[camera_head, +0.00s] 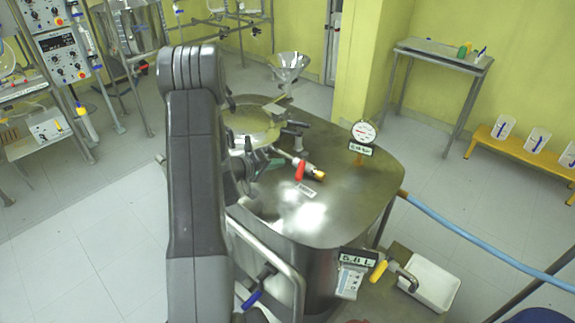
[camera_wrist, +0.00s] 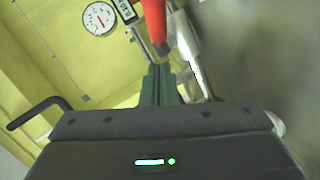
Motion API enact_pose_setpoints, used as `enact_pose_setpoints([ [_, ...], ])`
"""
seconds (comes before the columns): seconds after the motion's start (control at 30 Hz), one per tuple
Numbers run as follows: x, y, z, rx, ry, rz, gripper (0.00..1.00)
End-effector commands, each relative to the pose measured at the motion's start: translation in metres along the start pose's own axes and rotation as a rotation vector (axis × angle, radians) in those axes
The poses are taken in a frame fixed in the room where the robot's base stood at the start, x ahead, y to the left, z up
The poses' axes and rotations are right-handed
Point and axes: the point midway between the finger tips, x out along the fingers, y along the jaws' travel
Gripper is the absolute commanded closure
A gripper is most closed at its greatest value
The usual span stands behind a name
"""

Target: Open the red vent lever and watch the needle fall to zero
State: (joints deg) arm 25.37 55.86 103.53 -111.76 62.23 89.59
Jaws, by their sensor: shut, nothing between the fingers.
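The red vent lever (camera_head: 300,171) is on a small valve with a brass-yellow end (camera_head: 317,173) on top of the steel reactor. In the wrist view the red lever (camera_wrist: 155,20) hangs just beyond my fingertips. My gripper (camera_wrist: 160,68) has its dark green fingers together, empty, with tips close to the lever's lower end; I cannot tell whether they touch. In the head view my gripper (camera_head: 275,163) is left of the lever, partly behind my arm. The round white gauge (camera_head: 363,132) stands behind and right; it also shows in the wrist view (camera_wrist: 100,18). Its needle reading is too small to tell.
The steel reactor top (camera_head: 345,205) is clear to the right of the lever. A round glass lid (camera_head: 252,124) and a glass funnel (camera_head: 288,65) are behind. A blue hose (camera_head: 470,235) runs off right. A yellow-handled valve (camera_head: 379,270) and white tray (camera_head: 437,283) are at front right.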

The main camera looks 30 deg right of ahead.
Motion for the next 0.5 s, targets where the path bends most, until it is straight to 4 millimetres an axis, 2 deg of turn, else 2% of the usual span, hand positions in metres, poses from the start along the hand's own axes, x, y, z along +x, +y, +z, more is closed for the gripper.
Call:
enact_pose_setpoints([
  [0.2, 0.022, 0.002, 0.021, -0.002, -0.003, 0.000, 1.00],
  [0.5, 0.029, 0.000, 0.029, 0.001, 0.000, 0.000, 1.00],
])
